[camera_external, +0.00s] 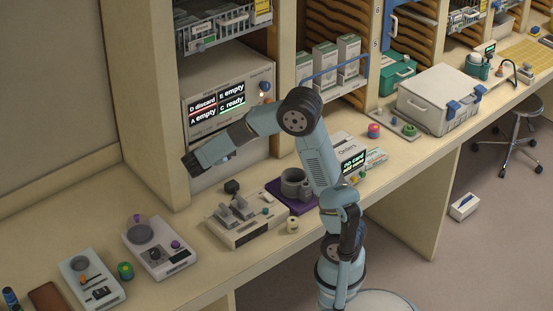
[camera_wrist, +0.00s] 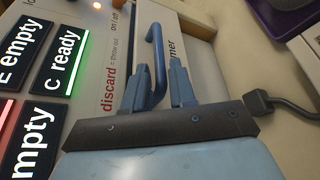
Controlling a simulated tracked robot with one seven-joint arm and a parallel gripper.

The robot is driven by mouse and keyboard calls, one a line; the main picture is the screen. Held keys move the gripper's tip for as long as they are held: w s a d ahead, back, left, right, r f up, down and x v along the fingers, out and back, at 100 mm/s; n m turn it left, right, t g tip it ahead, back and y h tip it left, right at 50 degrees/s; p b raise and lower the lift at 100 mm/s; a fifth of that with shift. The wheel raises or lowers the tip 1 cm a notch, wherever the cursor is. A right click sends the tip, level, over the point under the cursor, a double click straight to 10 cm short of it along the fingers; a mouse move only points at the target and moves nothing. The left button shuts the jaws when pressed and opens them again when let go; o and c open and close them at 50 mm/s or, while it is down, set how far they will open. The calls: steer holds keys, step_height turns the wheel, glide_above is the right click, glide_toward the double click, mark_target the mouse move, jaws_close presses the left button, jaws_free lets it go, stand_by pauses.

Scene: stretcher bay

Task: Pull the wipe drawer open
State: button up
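The wipe drawer is not labelled as such in view. In the wrist view a blue bar handle (camera_wrist: 156,52) stands out from the white front of the cabinet (camera_external: 229,92), beside the red word "discard". My gripper (camera_wrist: 163,82) has its two blue fingers apart, close to the handle. The handle's near end reaches down toward the gap between the fingers; whether they touch it I cannot tell. In the external view my gripper (camera_external: 190,162) is at the cabinet's lower left front, and the handle is hidden behind my arm. I see no clear drawer gap.
The cabinet's status panel (camera_external: 217,104) reads "D discard", "E empty", "A empty" and "C ready". A beige wall panel stands left of the cabinet.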

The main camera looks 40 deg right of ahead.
steer(key=shift+x, duration=2.55)
jaws_close()
